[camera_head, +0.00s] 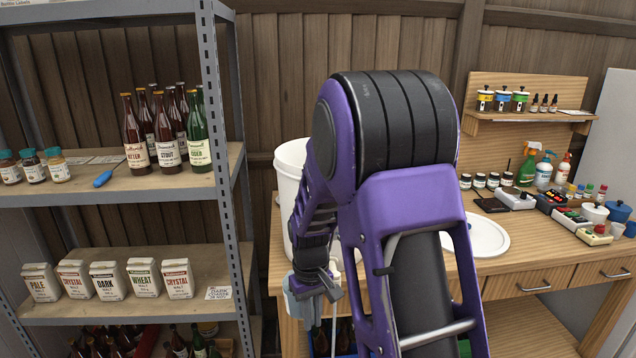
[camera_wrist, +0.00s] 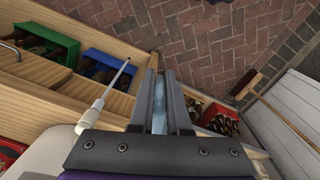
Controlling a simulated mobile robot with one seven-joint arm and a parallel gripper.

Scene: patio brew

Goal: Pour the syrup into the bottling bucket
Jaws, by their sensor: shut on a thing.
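The white bucket (camera_head: 287,185) stands at the left end of the wooden workbench, partly hidden behind my arm. My gripper (camera_head: 318,287) is in front of the bucket and low, near the bench's front edge. It is shut on a pale blue-grey vessel (camera_head: 294,304), mostly hidden by the gripper. In the wrist view the fingers (camera_wrist: 162,103) close on a pale blue strip (camera_wrist: 159,106) of it. I cannot see whether syrup is inside. A pale rounded surface (camera_wrist: 42,158) at the lower left there looks like the bucket.
A white round lid (camera_head: 488,238) lies on the bench right of my arm. Jars, sprayers and small devices crowd the bench's right side. A metal shelf (camera_head: 222,150) with bottles and malt bags stands left. A white-handled thin rod (camera_wrist: 102,103) shows beside my gripper in the wrist view.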

